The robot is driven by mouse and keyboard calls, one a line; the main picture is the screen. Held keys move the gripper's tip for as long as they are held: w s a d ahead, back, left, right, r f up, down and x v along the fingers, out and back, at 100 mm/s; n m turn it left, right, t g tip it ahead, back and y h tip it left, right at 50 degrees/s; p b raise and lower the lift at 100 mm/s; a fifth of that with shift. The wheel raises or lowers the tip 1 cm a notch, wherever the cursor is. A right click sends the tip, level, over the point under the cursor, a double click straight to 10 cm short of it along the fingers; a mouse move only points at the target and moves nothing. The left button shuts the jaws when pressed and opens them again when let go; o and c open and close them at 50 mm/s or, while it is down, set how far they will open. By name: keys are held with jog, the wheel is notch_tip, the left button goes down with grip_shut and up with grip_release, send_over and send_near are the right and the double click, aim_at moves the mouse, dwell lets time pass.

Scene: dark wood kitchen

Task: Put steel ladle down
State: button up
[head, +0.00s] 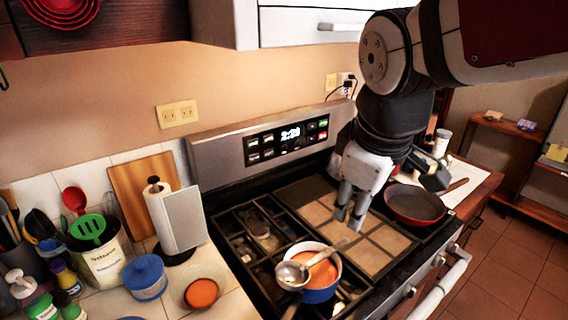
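A steel ladle (291,274) rests with its bowl over the left rim of a blue pot (320,295) on the stove. Its thin handle appears to slant up and right across the orange contents, toward my gripper (349,222). My gripper points down above the pot's right side, over the stove. Its two fingers are apart with a gap between them, and I see nothing clearly held there. The handle's far end is small and hard to make out, so I cannot tell whether it touches a fingertip.
A red pan (414,204) sits on the stove's right side. Tan griddle tiles (372,262) lie right of the pot.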

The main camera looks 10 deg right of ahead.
jog(key=s+a+m+t+y, duration=0.1)
jog(key=s+m, duration=0.6)
jog(key=shift+s+r+m+t, duration=0.15)
jog(key=shift+r+m+t, duration=0.15)
jog(key=shift+r+t, duration=0.15)
jog(key=shift+f, duration=0.1)
dwell(0.7)
